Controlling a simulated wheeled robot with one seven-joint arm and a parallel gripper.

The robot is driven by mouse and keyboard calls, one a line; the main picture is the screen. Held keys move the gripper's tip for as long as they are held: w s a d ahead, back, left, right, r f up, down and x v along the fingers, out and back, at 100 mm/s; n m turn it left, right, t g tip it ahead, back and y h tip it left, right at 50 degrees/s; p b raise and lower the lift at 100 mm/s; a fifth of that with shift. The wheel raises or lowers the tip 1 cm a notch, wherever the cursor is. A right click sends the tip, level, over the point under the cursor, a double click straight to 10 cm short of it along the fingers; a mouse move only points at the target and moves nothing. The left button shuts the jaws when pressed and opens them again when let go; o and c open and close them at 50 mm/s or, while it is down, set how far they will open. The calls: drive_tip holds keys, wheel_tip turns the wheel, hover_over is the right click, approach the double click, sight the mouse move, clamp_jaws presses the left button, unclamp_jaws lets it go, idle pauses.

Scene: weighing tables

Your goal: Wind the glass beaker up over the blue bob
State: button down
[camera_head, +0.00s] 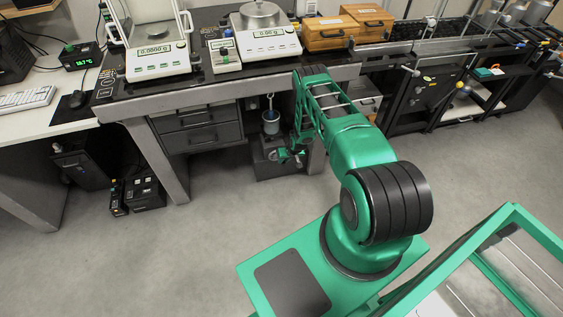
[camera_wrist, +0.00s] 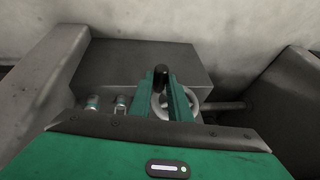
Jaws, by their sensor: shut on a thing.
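My gripper (camera_head: 285,157) reaches under the weighing table. In the wrist view my gripper (camera_wrist: 161,86) is shut on the black knob (camera_wrist: 160,76) of a crank. The grey handwheel (camera_wrist: 198,103) shows partly behind the right finger, with a shaft running right. The glass beaker (camera_head: 271,128) stands on a dark grey stand (camera_head: 270,168) below the table and looks small. A blue patch shows in or at the beaker, below a thin hanging hook (camera_head: 270,100). I cannot tell the blue bob apart from the beaker's contents, or how deep it sits. The wrist view does not show the beaker.
The weighing table (camera_head: 215,98) carries two balances (camera_head: 160,62) (camera_head: 264,42) and wooden boxes (camera_head: 325,40). A drawer unit (camera_head: 200,130) stands left of the stand, and table legs flank it.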

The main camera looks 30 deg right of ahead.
drive_tip(key=shift+f+y, duration=0.1)
drive_tip(key=shift+y, duration=0.3)
drive_tip(key=c, duration=1.6)
unclamp_jaws()
drive_tip(key=shift+c, duration=0.2)
drive_tip(key=v, duration=1)
drive_tip(key=shift+s+r, duration=0.25)
